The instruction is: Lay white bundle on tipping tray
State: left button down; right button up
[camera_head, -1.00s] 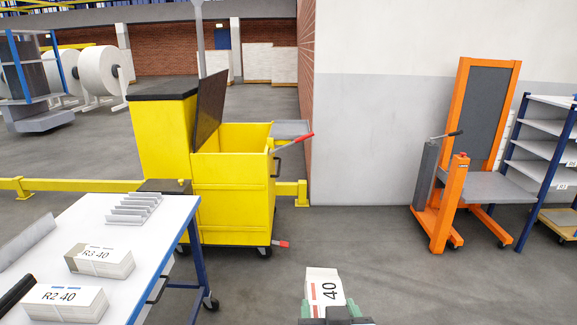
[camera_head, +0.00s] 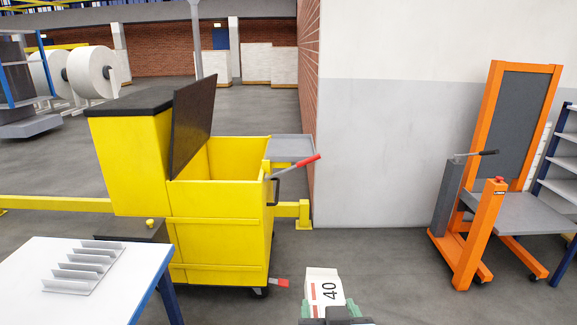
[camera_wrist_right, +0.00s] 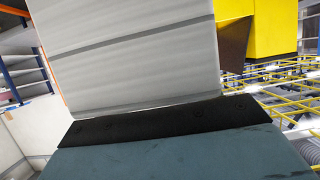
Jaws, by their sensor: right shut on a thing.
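A white bundle (camera_head: 322,287) with a red stripe and the number 40 is at the bottom centre of the head view. My right gripper (camera_head: 338,312) is shut on it and holds it up in front of me. The bundle's pale layered side (camera_wrist_right: 130,60) fills much of the right wrist view, above a dark finger pad. A grey tray (camera_head: 290,149) with a raised rim sits at the right side of the yellow bin (camera_head: 217,222), beside a red-tipped lever (camera_head: 295,167). The tray looks empty. My left gripper is not in view.
A white table (camera_head: 100,300) with a ribbed grey rack (camera_head: 85,266) stands at the lower left. A yellow rail (camera_head: 50,203) runs behind the bin. An orange lifter (camera_head: 490,215) with a grey platform stands at the right. Floor between bin and lifter is clear.

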aim_at(290, 151)
jog(key=i, duration=3.05)
jog(key=u, duration=1)
